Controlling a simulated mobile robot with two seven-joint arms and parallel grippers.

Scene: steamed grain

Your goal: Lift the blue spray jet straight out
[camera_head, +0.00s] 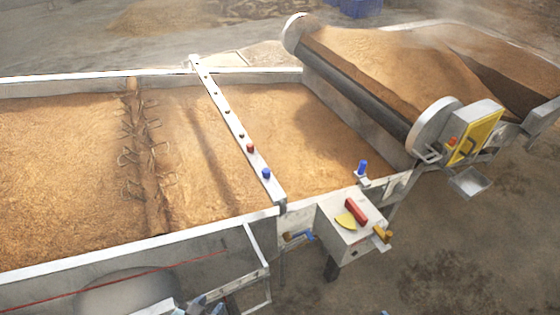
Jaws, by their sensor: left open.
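A white bar (225,110) spans the grain bed with a row of small jets. A blue jet (266,173) sits at the bar's near end, beside a red jet (250,148). Another blue jet-like piece (362,168) stands upright in a small holder on the bed's right rim. My left gripper (203,304) is at the bottom edge, partly cut off. It is open, low and well apart from both blue pieces. A small tip at the bottom edge, right of centre, may belong to my right gripper; its jaws cannot be made out.
A white box (350,226) with a red handle, yellow plate and orange knob stands on the near right side. A large roller (370,85) with a yellow panel (474,136) lies at the upper right. The metal near wall (120,262) lies between my left gripper and the grain.

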